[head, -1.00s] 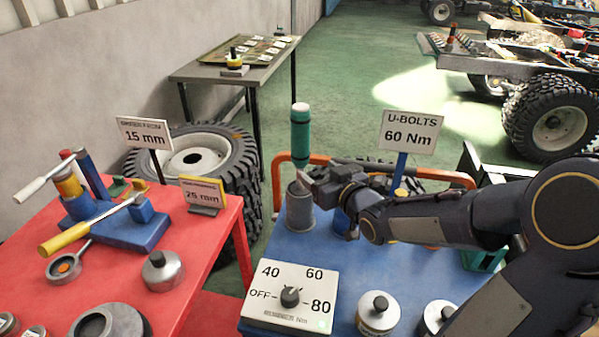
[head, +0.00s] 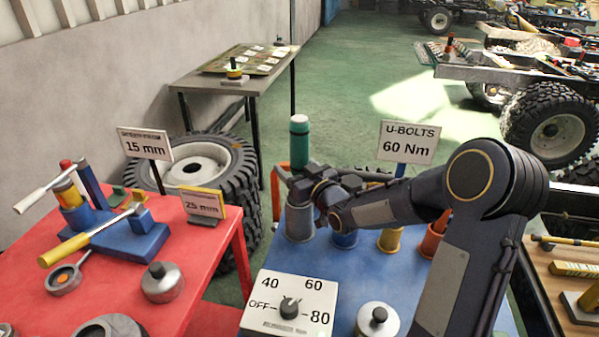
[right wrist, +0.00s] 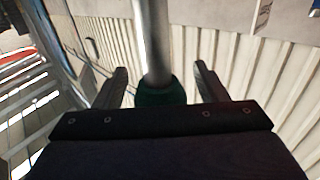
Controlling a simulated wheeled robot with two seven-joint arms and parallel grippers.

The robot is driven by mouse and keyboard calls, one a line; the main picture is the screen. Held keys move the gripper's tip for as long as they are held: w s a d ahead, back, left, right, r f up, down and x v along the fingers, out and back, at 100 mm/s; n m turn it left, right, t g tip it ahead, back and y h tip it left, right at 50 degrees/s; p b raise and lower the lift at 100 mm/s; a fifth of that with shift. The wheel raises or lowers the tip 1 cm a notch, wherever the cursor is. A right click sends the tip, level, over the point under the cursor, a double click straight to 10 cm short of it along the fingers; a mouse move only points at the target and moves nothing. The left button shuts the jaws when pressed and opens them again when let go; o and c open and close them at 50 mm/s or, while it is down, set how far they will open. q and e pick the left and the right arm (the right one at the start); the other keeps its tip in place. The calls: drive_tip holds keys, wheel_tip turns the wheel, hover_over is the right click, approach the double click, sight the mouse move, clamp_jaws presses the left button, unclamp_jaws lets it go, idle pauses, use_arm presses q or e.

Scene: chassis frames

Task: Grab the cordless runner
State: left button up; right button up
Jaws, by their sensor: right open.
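A green upright tool with a pale cap (head: 299,130), which I take to be the cordless runner, stands in a grey cup-shaped holder (head: 299,224) at the back left of the blue table. My right gripper (head: 288,178) is at the tool, just above the holder, and hides its lower part. In the right wrist view my right gripper (right wrist: 160,82) is open, with one finger on each side of the tool's grey shaft and green collar (right wrist: 160,93). Gaps show between fingers and tool. My left gripper is not in view.
A blue holder (head: 344,239) and a yellow one (head: 390,240) stand right of the grey holder. A U-BOLTS 60 Nm sign (head: 409,143) stands behind. A dial box (head: 289,303) is in front. The red table (head: 215,262) is at the left.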

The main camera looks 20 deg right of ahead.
drive_tip(key=shift+c, duration=0.5)
clamp_jaws()
drive_tip(key=shift+r, duration=0.1)
